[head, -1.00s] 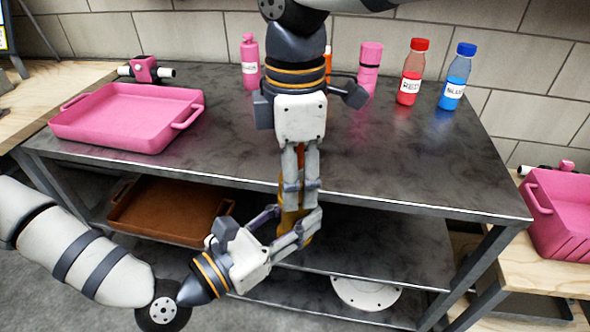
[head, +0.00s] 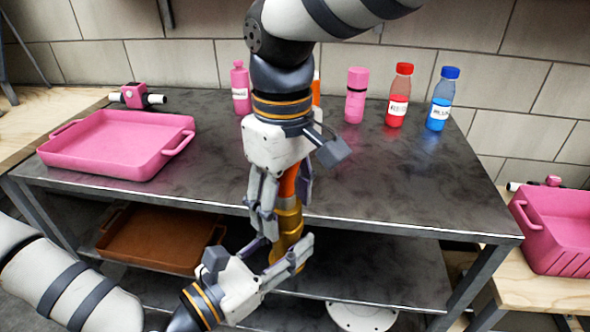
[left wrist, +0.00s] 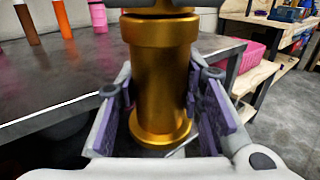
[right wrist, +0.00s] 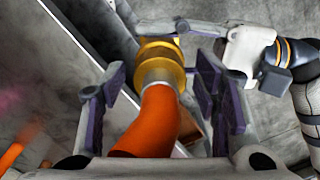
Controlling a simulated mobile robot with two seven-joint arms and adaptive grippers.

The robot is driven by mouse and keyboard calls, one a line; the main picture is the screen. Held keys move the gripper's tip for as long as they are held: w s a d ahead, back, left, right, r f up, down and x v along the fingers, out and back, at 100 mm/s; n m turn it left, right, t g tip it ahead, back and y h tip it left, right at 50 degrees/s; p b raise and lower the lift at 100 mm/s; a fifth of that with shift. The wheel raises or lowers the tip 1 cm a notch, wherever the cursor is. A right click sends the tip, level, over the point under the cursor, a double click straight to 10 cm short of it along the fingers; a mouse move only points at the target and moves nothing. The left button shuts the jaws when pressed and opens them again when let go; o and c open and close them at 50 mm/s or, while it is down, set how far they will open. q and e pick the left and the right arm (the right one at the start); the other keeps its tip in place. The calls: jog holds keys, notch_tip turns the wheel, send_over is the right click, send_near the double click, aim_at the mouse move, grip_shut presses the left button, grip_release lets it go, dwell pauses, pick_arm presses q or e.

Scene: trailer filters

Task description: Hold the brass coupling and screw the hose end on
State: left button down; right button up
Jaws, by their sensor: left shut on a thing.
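The brass coupling (head: 289,247) stands roughly upright in front of the table edge. My left gripper (head: 280,259) is shut around its lower part; the left wrist view shows the brass body (left wrist: 160,80) between the purple pads. The orange hose end (head: 289,182) comes down from above with a brass fitting (head: 288,214) at its bottom, in line with the coupling. They appear to meet; how far they are threaded cannot be told. My right gripper (right wrist: 165,95) is open, its fingers on either side of the orange hose (right wrist: 150,120), with gaps visible.
The dark table (head: 400,190) carries a pink tray (head: 115,150), a red bottle (head: 399,95), a blue bottle (head: 441,100) and pink bottles behind my right arm. A brown tray (head: 160,240) lies on the lower shelf. A pink crate (head: 555,235) stands at right.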

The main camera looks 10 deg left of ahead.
aim_at(285, 177)
jog(key=shift+r, duration=0.15)
notch_tip(285, 177, up, 4)
jog(key=shift+r, duration=0.15)
jog(key=n, duration=0.1)
jog(key=r+n, duration=0.2)
jog(key=n, duration=0.1)
jog(key=shift+s+a+r, duration=0.2)
jog(key=shift+a+r, duration=0.05)
jog(key=shift+c, duration=0.3)
jog(key=n, duration=0.2)
jog(key=r, duration=0.1)
jog(key=shift+w+d+n, duration=0.2)
jog(key=shift+d+n, duration=0.05)
jog(key=shift+n, duration=0.15)
notch_tip(285, 177, down, 8)
